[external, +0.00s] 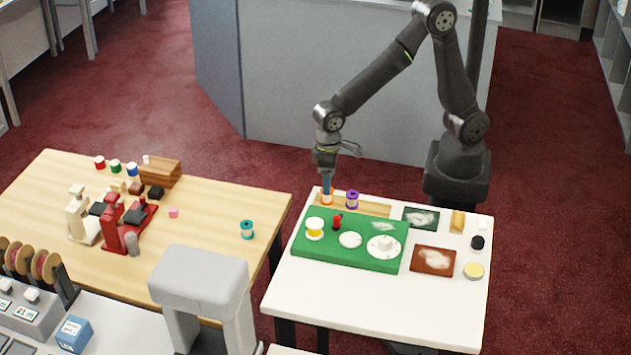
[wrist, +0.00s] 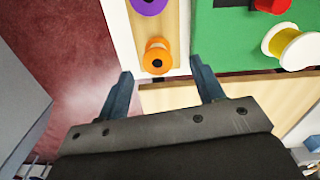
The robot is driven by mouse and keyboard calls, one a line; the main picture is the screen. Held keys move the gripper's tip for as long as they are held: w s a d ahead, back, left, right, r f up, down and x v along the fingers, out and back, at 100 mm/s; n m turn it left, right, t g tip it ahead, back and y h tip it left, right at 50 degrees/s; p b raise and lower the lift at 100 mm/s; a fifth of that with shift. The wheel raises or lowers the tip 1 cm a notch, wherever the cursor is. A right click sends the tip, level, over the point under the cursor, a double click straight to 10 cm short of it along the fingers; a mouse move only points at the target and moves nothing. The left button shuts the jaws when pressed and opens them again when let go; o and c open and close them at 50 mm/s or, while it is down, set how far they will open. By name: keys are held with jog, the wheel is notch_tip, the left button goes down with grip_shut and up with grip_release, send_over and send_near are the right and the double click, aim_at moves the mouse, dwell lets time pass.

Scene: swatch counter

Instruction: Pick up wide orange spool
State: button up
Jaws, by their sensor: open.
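The orange spool (wrist: 157,57) stands on a wooden strip at the edge of the white table. In the wrist view it lies just beyond my gripper (wrist: 160,82), roughly centred between the two fingertips. My gripper is open and empty. In the external view my gripper (external: 327,182) points down right at the orange spool (external: 327,200), and its fingers partly cover it. Whether the fingers touch the spool cannot be told.
A purple spool (external: 352,199) stands close beside the orange one. A green board (external: 375,258) with a yellow spool (external: 315,229) and a red piece (external: 337,221) lies nearby. The wooden table (external: 60,190) on the left has a teal spool (external: 247,229).

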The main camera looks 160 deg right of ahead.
jog(key=f, duration=0.5)
jog(key=shift+s+d+f, duration=0.15)
jog(key=shift+s+f, duration=0.05)
jog(key=shift+f, duration=0.15)
jog(key=c, duration=1)
